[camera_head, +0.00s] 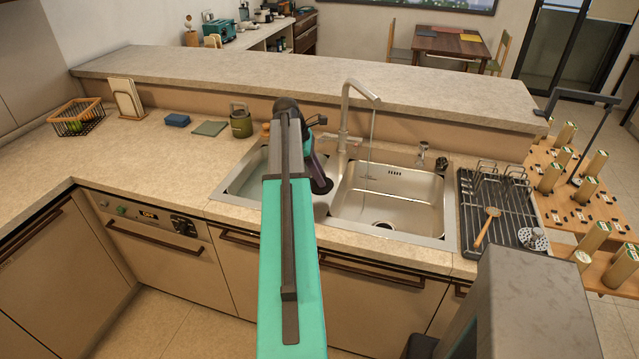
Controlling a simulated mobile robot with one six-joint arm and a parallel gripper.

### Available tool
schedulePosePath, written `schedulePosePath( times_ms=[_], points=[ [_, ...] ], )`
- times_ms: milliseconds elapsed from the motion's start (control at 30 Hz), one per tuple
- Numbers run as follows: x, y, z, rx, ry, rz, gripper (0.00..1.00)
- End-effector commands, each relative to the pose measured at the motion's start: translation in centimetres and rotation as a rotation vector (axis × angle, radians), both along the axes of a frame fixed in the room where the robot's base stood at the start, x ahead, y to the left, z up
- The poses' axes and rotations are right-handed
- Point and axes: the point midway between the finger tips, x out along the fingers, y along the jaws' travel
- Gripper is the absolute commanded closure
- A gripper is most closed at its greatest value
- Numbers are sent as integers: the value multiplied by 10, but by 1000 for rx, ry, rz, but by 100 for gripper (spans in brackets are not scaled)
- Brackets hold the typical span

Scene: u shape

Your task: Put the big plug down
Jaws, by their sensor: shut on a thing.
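My gripper (320,186) is over the left part of the double steel sink, near the divider between the basins. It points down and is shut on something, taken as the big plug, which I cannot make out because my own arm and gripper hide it. The right basin (400,205) is open to view, with a dark round drain (383,224) at its front. The left basin (247,180) is partly hidden behind my arm.
The tall faucet (345,115) rises behind the sink, close to my gripper, with water running. A dish rack (490,205) with a wooden spoon and a metal strainer (535,238) stands right.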

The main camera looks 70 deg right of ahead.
Motion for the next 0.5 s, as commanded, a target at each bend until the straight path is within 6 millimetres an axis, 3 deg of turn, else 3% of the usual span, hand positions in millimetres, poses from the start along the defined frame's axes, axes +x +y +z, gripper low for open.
schedulePosePath(
  times_ms=[500],
  points=[
    [0,0,-32,0,0,0,99]
  ],
)
